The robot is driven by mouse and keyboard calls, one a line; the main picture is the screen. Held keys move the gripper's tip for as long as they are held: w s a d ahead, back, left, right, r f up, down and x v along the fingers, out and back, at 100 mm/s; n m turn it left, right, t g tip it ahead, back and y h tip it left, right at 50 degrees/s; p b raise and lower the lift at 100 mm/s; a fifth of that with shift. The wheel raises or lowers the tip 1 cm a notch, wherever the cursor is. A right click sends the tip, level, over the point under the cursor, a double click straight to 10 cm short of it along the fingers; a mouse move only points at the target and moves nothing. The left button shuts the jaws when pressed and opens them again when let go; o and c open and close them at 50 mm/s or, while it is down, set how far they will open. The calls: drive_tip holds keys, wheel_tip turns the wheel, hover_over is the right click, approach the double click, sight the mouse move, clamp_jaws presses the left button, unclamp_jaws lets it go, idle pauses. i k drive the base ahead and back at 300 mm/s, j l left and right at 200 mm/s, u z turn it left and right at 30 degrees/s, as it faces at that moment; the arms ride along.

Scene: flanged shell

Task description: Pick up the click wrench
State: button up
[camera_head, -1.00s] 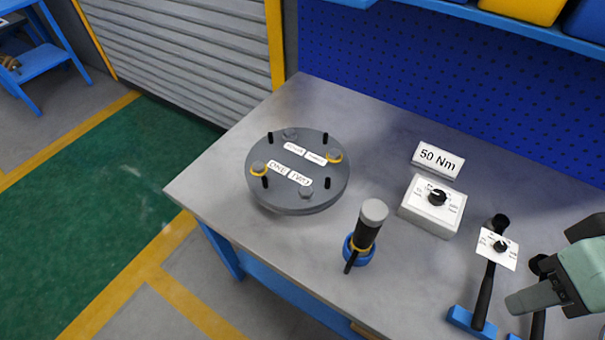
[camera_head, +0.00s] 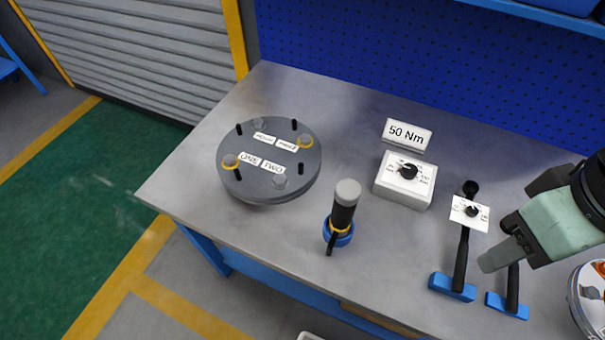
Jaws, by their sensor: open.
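A dark long-handled wrench with a white dial card (camera_head: 470,212) rests on a blue stand (camera_head: 452,287) at the right of the bench; it looks like the click wrench, though no name is readable. A second dark handle (camera_head: 512,290) on a blue foot is beside it, its upper part hidden behind my gripper. My gripper (camera_head: 492,261), pale green and grey, is at the right edge. It is open and empty, just right of the dial wrench in the picture, with no contact visible. Only one finger shows clearly.
A round grey flange (camera_head: 262,190) with bolts and black studs sits at the left. A dark tool with a grey cap (camera_head: 346,205) stands upright in a blue ring. A white dial box (camera_head: 404,188) and a "50 Nm" sign (camera_head: 407,134) are mid-bench. A round container (camera_head: 590,295) is at far right.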

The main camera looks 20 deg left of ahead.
sight(463, 198)
drive_tip(key=k+u, duration=0.15)
drive_tip(key=u, duration=0.2)
drive_tip(key=k+u, duration=0.15)
drive_tip(key=u, duration=0.2)
drive_tip(key=k+j+u, duration=0.1)
drive_tip(key=u, duration=0.25)
